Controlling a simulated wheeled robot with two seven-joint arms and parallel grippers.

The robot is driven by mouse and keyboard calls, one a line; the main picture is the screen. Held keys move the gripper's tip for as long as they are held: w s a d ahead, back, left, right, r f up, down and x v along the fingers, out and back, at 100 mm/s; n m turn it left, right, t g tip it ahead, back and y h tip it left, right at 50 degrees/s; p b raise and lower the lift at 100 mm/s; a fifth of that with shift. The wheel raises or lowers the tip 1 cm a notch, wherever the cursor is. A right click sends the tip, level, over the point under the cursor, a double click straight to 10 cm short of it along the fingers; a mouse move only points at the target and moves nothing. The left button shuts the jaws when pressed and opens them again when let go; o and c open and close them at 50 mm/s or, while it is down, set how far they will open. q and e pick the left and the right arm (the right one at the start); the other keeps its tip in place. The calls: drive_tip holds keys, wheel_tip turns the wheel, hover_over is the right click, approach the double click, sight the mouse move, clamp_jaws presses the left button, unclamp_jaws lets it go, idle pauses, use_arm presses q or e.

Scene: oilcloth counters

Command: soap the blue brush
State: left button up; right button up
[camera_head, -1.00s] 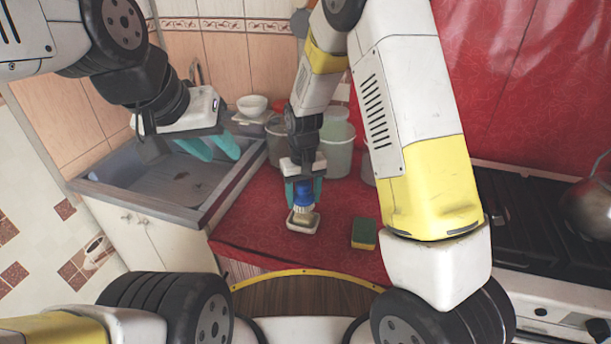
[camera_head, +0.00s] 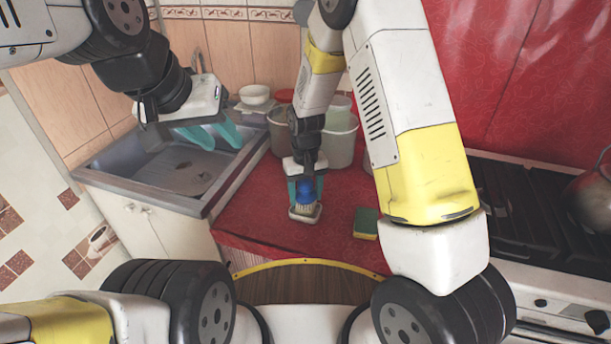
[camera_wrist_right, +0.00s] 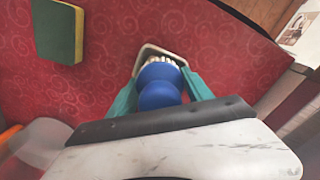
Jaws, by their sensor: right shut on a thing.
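The blue brush (camera_head: 305,192) is upright, bristles down, over a small pale soap dish (camera_head: 304,214) on the red counter. My right gripper (camera_head: 305,186) is shut on its blue handle. In the right wrist view the brush (camera_wrist_right: 160,86) sits between the teal fingers, and the dish's rim (camera_wrist_right: 150,48) shows beyond its pale bristles. Bristles and dish overlap in view; the soap is hidden and I cannot tell whether they touch. My left gripper (camera_head: 212,137) is over the sink, its teal fingers apart with nothing seen between them.
A green and yellow sponge (camera_head: 366,223) lies right of the dish, also in the right wrist view (camera_wrist_right: 58,30). Pale buckets (camera_head: 338,140) and a white bowl (camera_head: 255,95) stand behind. The sink (camera_head: 180,172) is left, the stove (camera_head: 525,225) right. Red counter between dish and sponge is clear.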

drive_tip(key=shift+f, duration=0.55)
idle(1.4)
drive_tip(key=shift+r, duration=0.1)
drive_tip(key=shift+r, duration=3.45)
